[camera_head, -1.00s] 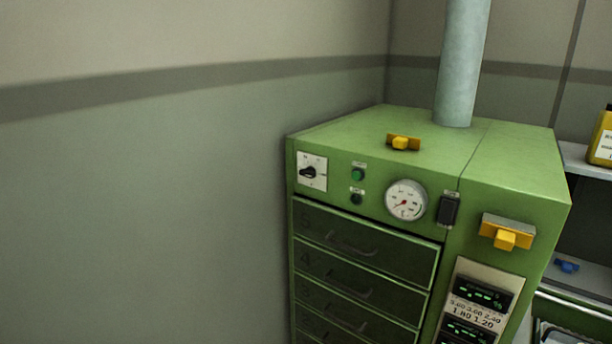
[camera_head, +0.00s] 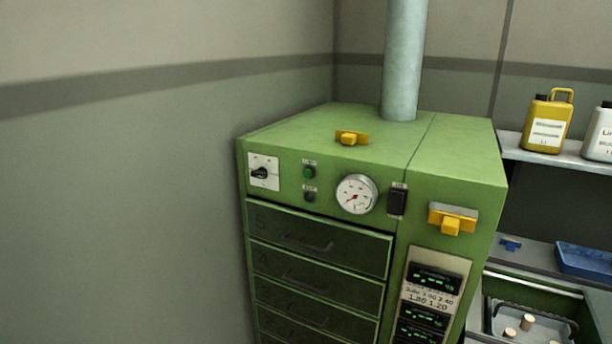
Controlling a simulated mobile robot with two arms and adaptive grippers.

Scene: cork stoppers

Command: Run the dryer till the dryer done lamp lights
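The green dryer cabinet (camera_head: 470,165) stands in the corner with several numbered drawers in its front. On its panel are a black rotary knob (camera_head: 261,173) on a white plate, a green lamp or button (camera_head: 309,172) with a dark one (camera_head: 309,196) below it, a round dial gauge (camera_head: 356,194) and a black rocker switch (camera_head: 397,201). The lettering beside the two round fittings is too small to read, and I cannot tell surely whether the green one is lit. Neither of my grippers is in view.
A yellow handle (camera_head: 351,138) is on the dryer's top and another yellow handle (camera_head: 452,221) on its front right. Green digital displays (camera_head: 436,279) sit below. At right, a shelf holds a yellow jug (camera_head: 548,122); below are a blue tray (camera_head: 586,260) and a grey bin (camera_head: 553,330) with corks.

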